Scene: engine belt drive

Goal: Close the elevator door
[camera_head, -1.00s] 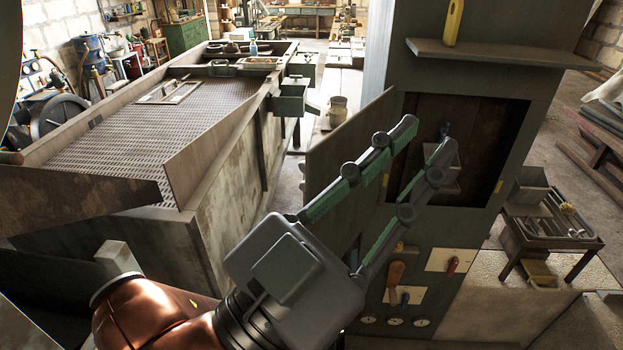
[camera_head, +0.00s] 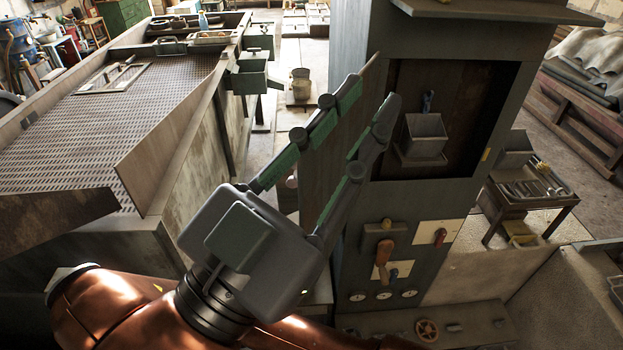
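The elevator door (camera_head: 372,82) is a flat brown panel at the left side of the opening in a tall grey-green housing (camera_head: 455,200). It stands open, swung out to the left of the dark opening (camera_head: 470,110). Inside the opening, a small grey box (camera_head: 424,137) sits on a ledge.
A large grated machine (camera_head: 110,130) fills the left side. Levers (camera_head: 383,250) and gauges (camera_head: 383,295) are on the housing's lower front, with a red handwheel (camera_head: 427,330) below. A shelf (camera_head: 470,9) juts out above the opening. A small tool table (camera_head: 530,195) stands right.

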